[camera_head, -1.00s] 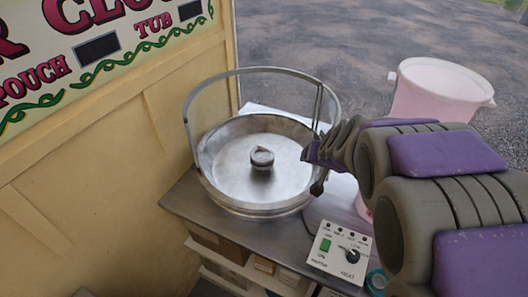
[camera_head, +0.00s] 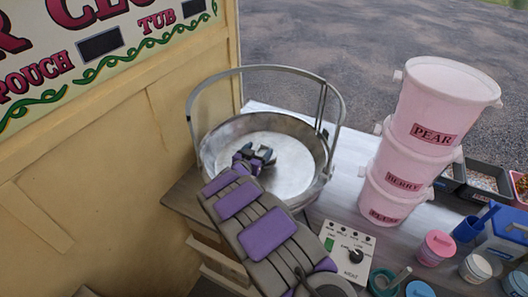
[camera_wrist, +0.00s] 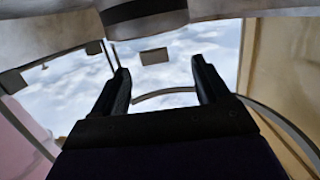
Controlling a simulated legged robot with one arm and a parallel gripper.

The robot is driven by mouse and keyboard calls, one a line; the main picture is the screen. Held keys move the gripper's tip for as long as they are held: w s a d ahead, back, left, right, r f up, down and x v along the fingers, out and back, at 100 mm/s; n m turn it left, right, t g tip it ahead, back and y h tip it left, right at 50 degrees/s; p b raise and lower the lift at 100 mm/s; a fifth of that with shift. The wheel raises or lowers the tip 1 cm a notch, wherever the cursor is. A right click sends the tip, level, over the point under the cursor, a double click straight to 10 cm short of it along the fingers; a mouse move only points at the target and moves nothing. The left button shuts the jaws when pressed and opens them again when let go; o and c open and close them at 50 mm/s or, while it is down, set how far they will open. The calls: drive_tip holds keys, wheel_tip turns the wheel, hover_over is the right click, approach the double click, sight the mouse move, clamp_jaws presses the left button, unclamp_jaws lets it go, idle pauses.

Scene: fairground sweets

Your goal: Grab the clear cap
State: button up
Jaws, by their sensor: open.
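I cannot pick out a clear cap for certain in either view. My gripper (camera_head: 262,154) is over the round metal bowl (camera_head: 322,152) of the floss machine, near its middle, and hides the spinner head there in the head view. In the wrist view both fingers (camera_wrist: 158,75) stand apart with nothing between them. A dark grey cylinder (camera_wrist: 143,15), apparently the spinner head, is at the top of that view, close beyond the fingertips. A thin hoop on upright posts (camera_head: 335,88) surrounds the bowl; whether it holds clear panels is hard to tell.
A stack of pink tubs (camera_head: 430,135) stands right of the bowl. A control box (camera_head: 347,250) with a knob sits in front. Jars with pink (camera_head: 440,243) and pale lids and a blue box (camera_head: 505,235) are at the right. A cream wall (camera_head: 110,180) borders the left.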

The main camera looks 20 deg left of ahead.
sight(264, 149)
drive_tip(key=shift+s+a+f, duration=0.1)
drive_tip(key=shift+s+f, duration=0.2)
drive_tip(key=shift+f, duration=0.15)
drive_tip(key=shift+w+f+h, duration=0.1)
drive_tip(key=shift+h, duration=0.2)
drive_tip(key=w, duration=0.2)
drive_tip(key=w+b, duration=0.1)
drive_tip(key=w, duration=0.1)
drive_tip(key=w+d+f+b, duration=0.1)
drive_tip(key=shift+w+f, duration=0.1)
drive_tip(key=shift+w, duration=0.3)
drive_tip(key=shift+w+b, duration=0.3)
drive_tip(key=shift+w, duration=0.25)
drive_tip(key=shift+d, duration=0.1)
drive_tip(key=c, duration=1.1)
drive_tip(key=shift+f, duration=0.1)
drive_tip(key=shift+c, duration=0.2)
